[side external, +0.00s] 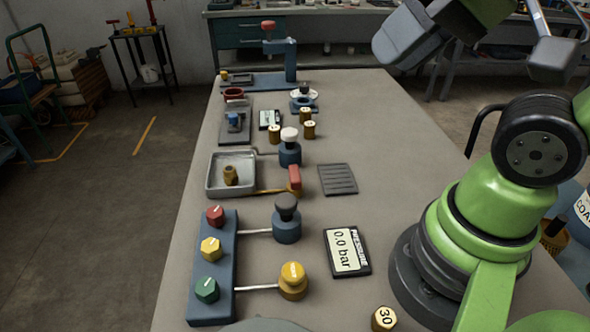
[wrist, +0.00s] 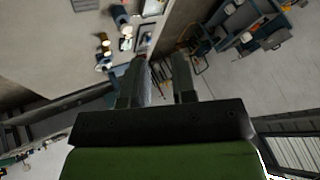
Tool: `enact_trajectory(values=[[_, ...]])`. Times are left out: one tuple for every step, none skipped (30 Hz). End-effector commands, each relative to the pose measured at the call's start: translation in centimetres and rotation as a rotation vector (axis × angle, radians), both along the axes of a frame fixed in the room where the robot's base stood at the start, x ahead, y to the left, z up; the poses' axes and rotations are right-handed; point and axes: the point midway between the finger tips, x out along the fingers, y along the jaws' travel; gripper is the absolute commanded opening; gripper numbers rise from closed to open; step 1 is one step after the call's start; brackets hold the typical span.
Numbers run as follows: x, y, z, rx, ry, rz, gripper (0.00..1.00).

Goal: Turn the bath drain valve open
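A shallow grey metal tray that looks like the bath (side external: 212,180) stands left of the bench's middle, with a brass fitting (side external: 231,175) inside. A brass pipe (side external: 262,191) runs right from its near side to a red lever handle (side external: 294,177), which looks like the drain valve. The lever lies roughly across the pipe. My gripper (wrist: 160,72) shows in the wrist view with two dark fingers apart and nothing seen between them. It is high above and away from the lever. The wrist view looks past the bench's edge to the floor, and I cannot make out the lever there.
A blue valve with a white knob (side external: 290,136) stands just behind the lever, and a dark-knobbed valve (side external: 287,207) in front. A slotted dark plate (side external: 338,179) lies to the right. A pressure display (side external: 347,251) reads 0.0 bar. A blue panel (side external: 213,300) carries coloured knobs.

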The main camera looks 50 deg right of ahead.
Motion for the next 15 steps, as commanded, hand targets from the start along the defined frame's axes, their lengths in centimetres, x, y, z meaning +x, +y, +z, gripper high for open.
enact_trajectory(values=[[0.4, -0.1, 0.0, 0.016, 0.021, -0.028, 0.37], [0.7, -0.1, -0.1, 0.031, 0.037, -0.055, 0.44], [1.3, -0.2, -0.2, 0.056, 0.066, -0.103, 0.53], [1.9, -0.3, -0.3, 0.080, 0.092, -0.148, 0.60], [2.5, -0.4, -0.4, 0.105, 0.122, -0.202, 0.67], [3.5, -0.6, -0.7, 0.142, 0.164, -0.281, 0.76], [4.3, -0.7, -1.0, 0.170, 0.197, -0.346, 0.83], [5.1, -0.8, -1.3, 0.199, 0.230, -0.418, 0.85], [6.2, -1.0, -1.9, 0.235, 0.272, -0.512, 0.85], [7.0, -1.2, -2.3, 0.260, 0.302, -0.584, 0.85], [7.8, -1.3, -2.9, 0.284, 0.331, -0.657, 0.85], [8.8, -1.5, -3.7, 0.315, 0.367, -0.754, 0.85], [9.6, -1.6, -4.3, 0.335, 0.394, -0.829, 0.85], [10.3, -1.8, -5.0, 0.354, 0.419, -0.904, 0.85], [11.3, -1.9, -6.0, 0.379, 0.450, -1.005, 0.85]])
